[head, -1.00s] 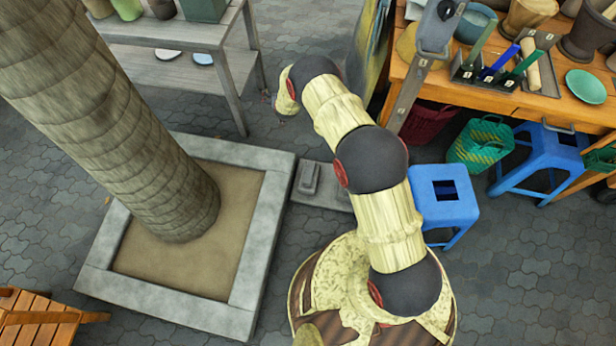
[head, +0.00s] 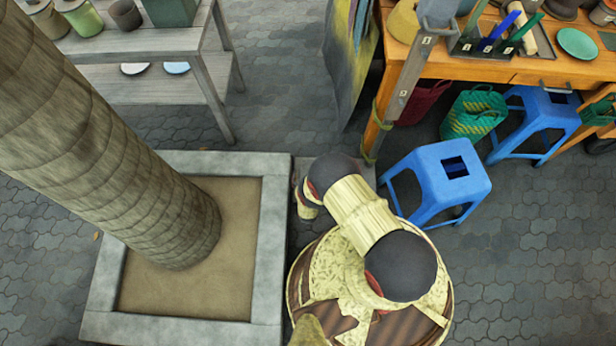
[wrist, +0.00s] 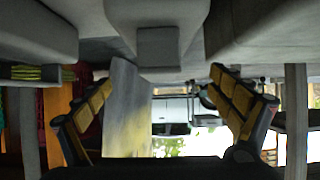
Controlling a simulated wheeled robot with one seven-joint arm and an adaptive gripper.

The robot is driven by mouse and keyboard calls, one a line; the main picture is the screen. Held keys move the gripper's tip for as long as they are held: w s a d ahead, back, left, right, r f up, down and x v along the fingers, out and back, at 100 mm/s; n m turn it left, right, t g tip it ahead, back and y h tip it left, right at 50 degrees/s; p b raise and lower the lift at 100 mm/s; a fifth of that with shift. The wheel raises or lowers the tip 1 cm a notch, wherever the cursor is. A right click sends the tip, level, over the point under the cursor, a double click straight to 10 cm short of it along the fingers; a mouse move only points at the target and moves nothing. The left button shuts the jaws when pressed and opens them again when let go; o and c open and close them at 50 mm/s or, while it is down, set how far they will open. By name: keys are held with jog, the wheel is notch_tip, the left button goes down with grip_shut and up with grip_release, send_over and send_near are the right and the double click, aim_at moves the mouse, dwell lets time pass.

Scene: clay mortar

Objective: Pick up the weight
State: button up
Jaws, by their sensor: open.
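In the wrist view, which looks upside down, a grey blocky piece with a small square end (wrist: 158,48) hangs in from the top centre; it looks like the weight. My gripper (wrist: 160,84) is open, its yellow-padded fingers spread to either side below this piece in the picture. Nothing shows between the fingertips, and I cannot tell whether they touch the weight. In the head view my arm is folded low over the spot by the planter, hiding the weight and my gripper.
A stone-rimmed planter (head: 275,230) with a tree trunk (head: 110,150) stands left of my arm. A blue stool (head: 435,180), a green basket (head: 473,115) and an orange workbench (head: 510,70) stand right. A grey shelf (head: 215,80) is at back left. Paving between is clear.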

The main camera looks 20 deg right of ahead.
jog(key=b+x, duration=0.4)
jog(key=x, duration=0.3)
jog(key=shift+w+f, duration=0.25)
jog(key=shift+w, duration=0.05)
jog(key=shift+r, duration=0.1)
jog(key=c, duration=0.3)
jog(key=c, duration=0.5)
jog(key=shift+s+d, duration=0.15)
jog(key=shift+s, duration=0.15)
grip_shut()
jog(key=shift+w, duration=0.25)
